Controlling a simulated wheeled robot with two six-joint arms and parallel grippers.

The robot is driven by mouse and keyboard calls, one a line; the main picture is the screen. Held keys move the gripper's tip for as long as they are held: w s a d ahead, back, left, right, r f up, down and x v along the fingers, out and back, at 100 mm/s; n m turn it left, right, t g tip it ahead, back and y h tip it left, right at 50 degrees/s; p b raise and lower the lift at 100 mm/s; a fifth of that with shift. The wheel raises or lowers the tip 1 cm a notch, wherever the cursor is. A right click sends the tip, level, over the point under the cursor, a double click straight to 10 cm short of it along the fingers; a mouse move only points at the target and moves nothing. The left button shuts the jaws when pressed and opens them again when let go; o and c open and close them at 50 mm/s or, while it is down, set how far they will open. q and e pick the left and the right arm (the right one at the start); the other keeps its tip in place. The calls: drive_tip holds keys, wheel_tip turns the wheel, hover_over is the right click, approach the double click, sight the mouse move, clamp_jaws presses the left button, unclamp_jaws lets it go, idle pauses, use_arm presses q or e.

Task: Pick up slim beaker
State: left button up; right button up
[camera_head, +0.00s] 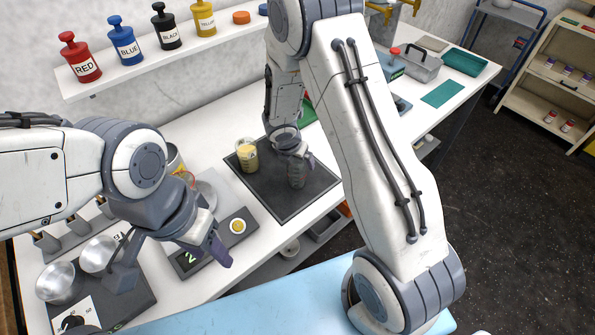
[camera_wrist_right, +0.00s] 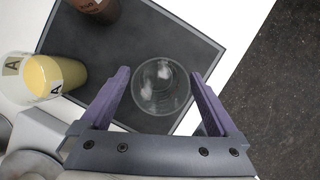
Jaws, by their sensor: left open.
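A clear, empty-looking beaker, which I take as the slim beaker (camera_wrist_right: 160,88), stands on a dark mat (camera_head: 262,192). The beaker also shows in the head view (camera_head: 297,176), partly hidden by my right gripper (camera_head: 295,157). In the right wrist view my right gripper (camera_wrist_right: 160,73) is open, with one purple finger on each side of the beaker and a small gap at both sides. My left gripper (camera_head: 172,262) is open and empty near the scale, at the lower left, away from the beaker.
A beaker of yellow contents (camera_head: 247,158) stands on the mat left of the clear one. A brown bottle (camera_wrist_right: 97,8) stands farther along the mat. A scale (camera_head: 190,258) with a lit display and metal bowls (camera_head: 60,283) are at lower left. Coloured bottles line the shelf (camera_head: 170,60).

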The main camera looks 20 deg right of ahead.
clamp_jaws()
